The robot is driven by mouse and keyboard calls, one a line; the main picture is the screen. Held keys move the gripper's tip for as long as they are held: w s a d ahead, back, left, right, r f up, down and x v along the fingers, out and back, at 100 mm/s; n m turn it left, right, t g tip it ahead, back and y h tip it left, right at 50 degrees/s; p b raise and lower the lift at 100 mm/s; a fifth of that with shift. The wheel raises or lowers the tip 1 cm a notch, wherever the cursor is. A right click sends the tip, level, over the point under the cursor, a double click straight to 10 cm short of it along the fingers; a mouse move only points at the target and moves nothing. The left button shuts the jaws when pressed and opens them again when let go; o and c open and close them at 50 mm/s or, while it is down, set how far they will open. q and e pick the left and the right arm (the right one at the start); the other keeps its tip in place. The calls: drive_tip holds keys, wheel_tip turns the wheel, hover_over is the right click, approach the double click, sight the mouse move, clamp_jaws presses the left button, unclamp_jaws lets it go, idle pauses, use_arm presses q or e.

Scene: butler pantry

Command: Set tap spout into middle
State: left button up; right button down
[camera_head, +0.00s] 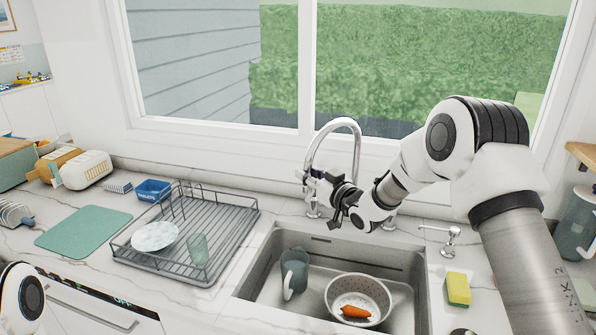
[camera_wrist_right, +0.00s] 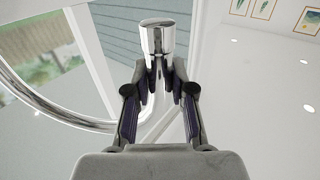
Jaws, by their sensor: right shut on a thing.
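The chrome tap spout (camera_head: 345,122) arches above the back edge of the sink (camera_head: 402,253). Its free end hangs on the left side of the arch, over the back of the sink's left half. My right gripper (camera_head: 318,183) is at that free end and shut on it. In the right wrist view, the two dark fingers (camera_wrist_right: 158,80) close on the spout (camera_wrist_right: 158,36) from both sides, with its rounded end showing beyond them. The gripper partly hides the spout's end in the head view. My left gripper is out of view; only a piece of my left arm shows.
A dish rack (camera_head: 228,232) stands to the left. A soap dispenser (camera_head: 449,240) and yellow sponge (camera_head: 457,289) are at the right. The window is behind the tap.

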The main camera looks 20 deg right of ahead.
drive_tip(key=s+d+n+g+y+p, duration=0.1)
drive_tip(key=s+d+n+y, duration=0.1)
drive_tip(key=s+d, duration=0.5)
drive_tip(key=shift+s+y, duration=0.3)
drive_tip(key=shift+y, duration=0.3)
drive_tip(key=shift+d+r, duration=0.1)
drive_tip(key=c, duration=1)
unclamp_jaws()
drive_tip(key=shift+r+v, duration=0.1)
drive_tip(key=shift+v, duration=2.9)
drive_tip(key=shift+r+v, duration=0.15)
drive_tip(key=shift+v, duration=2.85)
drive_tip(key=shift+d+f, duration=0.1)
